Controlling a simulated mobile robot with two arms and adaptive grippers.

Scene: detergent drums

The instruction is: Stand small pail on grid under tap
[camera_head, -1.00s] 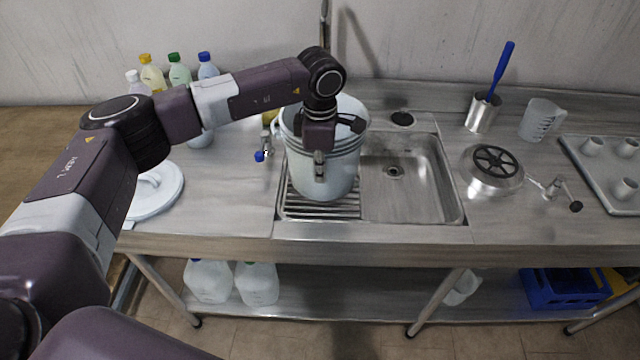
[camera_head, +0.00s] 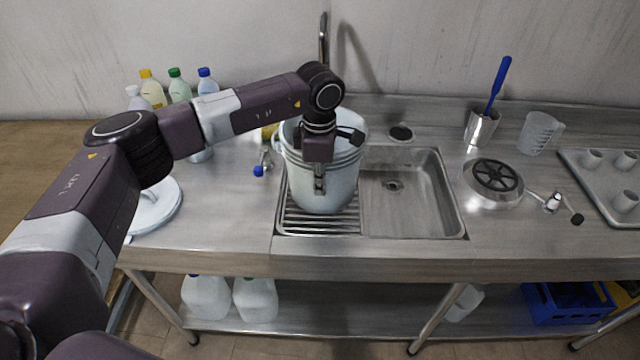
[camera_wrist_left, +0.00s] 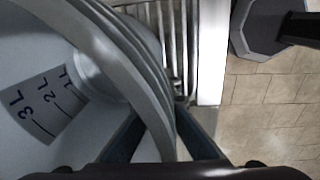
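The small pail (camera_head: 335,175) is a white ribbed bucket, roughly upright over the slatted grid (camera_head: 300,219) in the left part of the sink. Whether its bottom touches the slats is hard to tell. The tap (camera_head: 323,45) rises behind the pail at the back wall; its lower part is hidden. My left gripper (camera_head: 319,188) points down at the pail's near rim. In the left wrist view the fingers (camera_wrist_left: 158,118) pinch the pail wall (camera_wrist_left: 97,30), one inside and one outside. Litre marks show inside the pail. My right gripper is not in view.
The sink basin (camera_head: 405,195) right of the grid is empty. A blue-ended valve (camera_head: 261,169) sits left of the pail. A white lid (camera_head: 155,208) lies further left, with bottles (camera_head: 180,88) behind. A round metal piece (camera_head: 493,182) stands right of the sink.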

